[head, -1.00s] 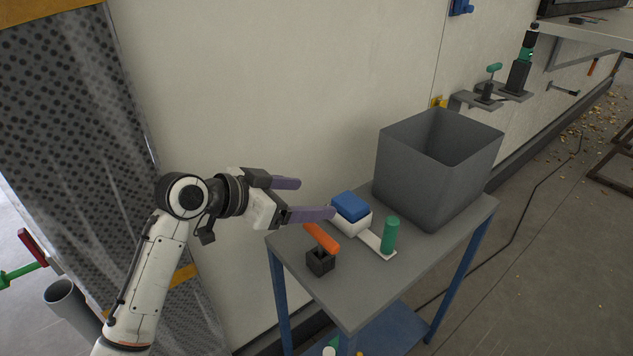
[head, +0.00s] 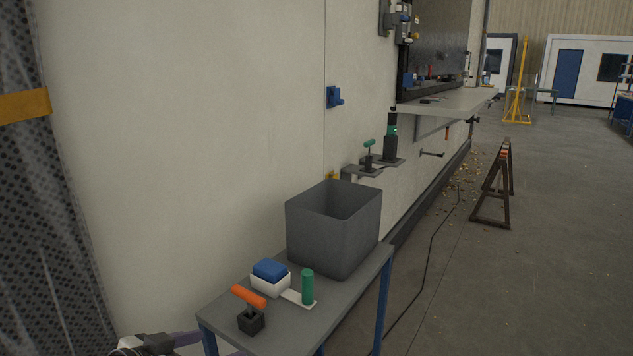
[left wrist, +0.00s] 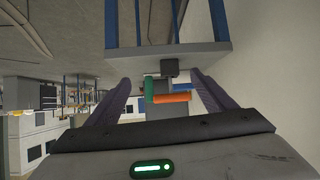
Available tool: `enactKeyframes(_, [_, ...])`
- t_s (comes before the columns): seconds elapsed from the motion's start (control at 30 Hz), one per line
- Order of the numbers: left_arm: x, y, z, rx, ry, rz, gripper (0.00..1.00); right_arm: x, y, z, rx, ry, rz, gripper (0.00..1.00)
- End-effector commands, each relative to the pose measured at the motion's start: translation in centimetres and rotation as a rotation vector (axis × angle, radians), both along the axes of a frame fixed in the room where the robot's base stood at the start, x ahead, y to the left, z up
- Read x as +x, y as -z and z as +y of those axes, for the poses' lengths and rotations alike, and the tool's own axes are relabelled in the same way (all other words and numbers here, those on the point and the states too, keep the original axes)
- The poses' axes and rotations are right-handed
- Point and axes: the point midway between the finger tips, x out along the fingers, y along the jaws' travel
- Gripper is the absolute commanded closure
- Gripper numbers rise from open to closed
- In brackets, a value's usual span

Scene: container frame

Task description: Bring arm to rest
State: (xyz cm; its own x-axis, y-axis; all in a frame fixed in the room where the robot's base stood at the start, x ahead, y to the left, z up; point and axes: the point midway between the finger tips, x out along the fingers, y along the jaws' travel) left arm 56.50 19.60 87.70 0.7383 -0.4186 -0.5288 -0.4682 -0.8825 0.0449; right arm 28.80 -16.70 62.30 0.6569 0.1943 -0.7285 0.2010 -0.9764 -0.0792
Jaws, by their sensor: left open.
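My left gripper (head: 186,339) shows only in part at the bottom left edge of the head view, beside the near left corner of the small table (head: 318,318). In the left wrist view my left gripper (left wrist: 160,80) has its two purple fingers spread apart with nothing held between them. Beyond the fingers, that upside-down view shows the orange-handled tool (left wrist: 172,98) and the green cylinder (left wrist: 149,95), apart from the gripper. My right gripper is in neither view.
On the table are a grey open bin (head: 330,238), a white block with a blue top (head: 270,278), the green cylinder (head: 308,287) and the orange handle (head: 248,296) on a black base (head: 251,321). A wall stands behind. Open floor (head: 560,250) lies to the right.

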Motion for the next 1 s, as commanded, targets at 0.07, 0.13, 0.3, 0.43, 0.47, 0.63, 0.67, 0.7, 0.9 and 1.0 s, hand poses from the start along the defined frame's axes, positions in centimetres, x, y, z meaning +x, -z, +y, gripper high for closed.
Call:
enactKeyframes(0.07, [-1.2, 2.7, 0.1, 0.001, -0.031, 0.032, 0.23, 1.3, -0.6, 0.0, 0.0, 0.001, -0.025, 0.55])
enactKeyframes(0.13, [-2.1, 4.8, 0.1, 0.003, -0.06, 0.051, 0.23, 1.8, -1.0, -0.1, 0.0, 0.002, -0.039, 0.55])
enactKeyframes(0.3, [-6.1, 11.1, 0.1, 0.012, -0.137, 0.114, 0.23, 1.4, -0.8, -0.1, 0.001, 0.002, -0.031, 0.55])
enactKeyframes(0.43, [-11.8, 17.2, -0.3, 0.031, -0.205, 0.171, 0.23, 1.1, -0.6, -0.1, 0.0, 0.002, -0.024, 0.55])
enactKeyframes(0.47, [-13.5, 18.5, -0.4, 0.035, -0.219, 0.184, 0.23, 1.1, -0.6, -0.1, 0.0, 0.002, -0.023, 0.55])
enactKeyframes(0.63, [-21.8, 23.4, -1.7, 0.052, -0.262, 0.226, 0.23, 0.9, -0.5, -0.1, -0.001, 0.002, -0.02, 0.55])
enactKeyframes(0.67, [-22.9, 23.8, -1.9, 0.052, -0.264, 0.229, 0.23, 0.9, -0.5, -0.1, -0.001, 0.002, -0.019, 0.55])
enactKeyframes(0.7, [-24.2, 24.2, -2.2, 0.052, -0.266, 0.234, 0.23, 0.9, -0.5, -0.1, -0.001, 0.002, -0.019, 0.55])
enactKeyframes(0.9, [-25.5, 24.7, -2.5, 0.052, -0.269, 0.238, 0.23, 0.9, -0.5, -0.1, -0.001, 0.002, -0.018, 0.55])
enactKeyframes(1.0, [-25.5, 24.7, -2.5, 0.052, -0.269, 0.238, 0.23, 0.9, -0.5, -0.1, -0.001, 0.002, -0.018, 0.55])
